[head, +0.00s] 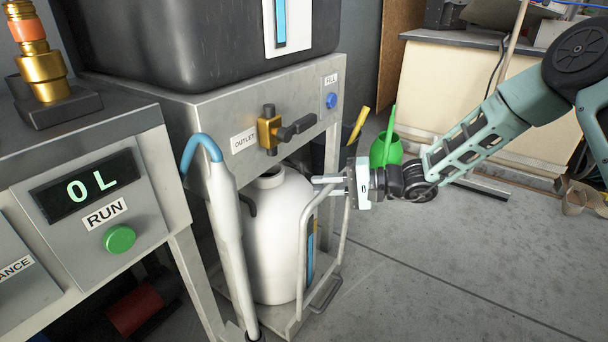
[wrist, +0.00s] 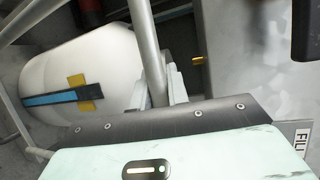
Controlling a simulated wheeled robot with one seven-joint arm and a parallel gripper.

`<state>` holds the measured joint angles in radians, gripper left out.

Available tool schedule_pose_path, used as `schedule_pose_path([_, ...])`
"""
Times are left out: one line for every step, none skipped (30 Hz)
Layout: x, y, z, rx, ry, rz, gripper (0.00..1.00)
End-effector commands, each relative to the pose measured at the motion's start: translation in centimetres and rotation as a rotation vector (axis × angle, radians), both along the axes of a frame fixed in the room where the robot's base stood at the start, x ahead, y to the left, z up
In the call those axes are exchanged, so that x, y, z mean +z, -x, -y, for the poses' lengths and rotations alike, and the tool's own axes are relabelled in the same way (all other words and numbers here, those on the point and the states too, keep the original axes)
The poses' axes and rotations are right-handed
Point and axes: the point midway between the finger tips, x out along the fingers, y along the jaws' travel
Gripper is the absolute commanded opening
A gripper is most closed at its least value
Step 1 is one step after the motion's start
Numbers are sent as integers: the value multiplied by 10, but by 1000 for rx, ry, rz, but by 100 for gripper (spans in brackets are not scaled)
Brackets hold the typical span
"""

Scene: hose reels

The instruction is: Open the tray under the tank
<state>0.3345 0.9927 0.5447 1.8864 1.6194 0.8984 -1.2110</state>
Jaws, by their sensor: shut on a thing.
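The black tank (head: 190,45) sits on a grey metal stand (head: 225,108) in the head view. Below it, a low tray (head: 288,322) with a tubular metal rail (head: 303,255) holds a white jug (head: 278,225) standing upright. I cannot tell how far the tray is drawn out. My gripper (head: 328,187) is at the upper part of the rail, coming from the right, shut on it. In the wrist view, the grey bar of the rail (wrist: 145,40) passes between my gripper fingers (wrist: 159,88), with the white jug (wrist: 90,65) beside it. The tray's far side is hidden.
A brass outlet valve (head: 270,130) hangs above the jug. A white pipe with a blue bend (head: 203,150) stands left of the jug. A green watering can (head: 386,150) is on the floor behind my gripper. The floor at right (head: 450,270) is clear.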

Motion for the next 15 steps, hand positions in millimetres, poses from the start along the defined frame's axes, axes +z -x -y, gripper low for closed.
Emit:
schedule_pose_path([2,9,14,-5,2,-6,0])
schedule_pose_path([2,15,21,-5,2,-5,0])
schedule_pose_path([2,21,30,-5,1,-6,0])
schedule_pose_path([2,27,36,-5,1,-6,0])
schedule_pose_path([2,32,43,-5,1,-6,0])
schedule_pose_path([2,39,52,-5,1,-6,0])
schedule_pose_path([2,44,58,-5,1,-6,0])
schedule_pose_path([3,49,65,-6,0,-5,0])
schedule_pose_path([3,56,73,-5,0,-5,0])
schedule_pose_path([3,61,80,-5,-1,-4,0])
schedule_pose_path([3,66,86,-6,0,-5,0])
schedule_pose_path([3,73,95,-6,0,-5,0])
schedule_pose_path([3,78,102,-6,0,-5,0])
schedule_pose_path([3,84,108,-6,0,-5,0])
schedule_pose_path([3,90,117,-6,-1,-5,0])
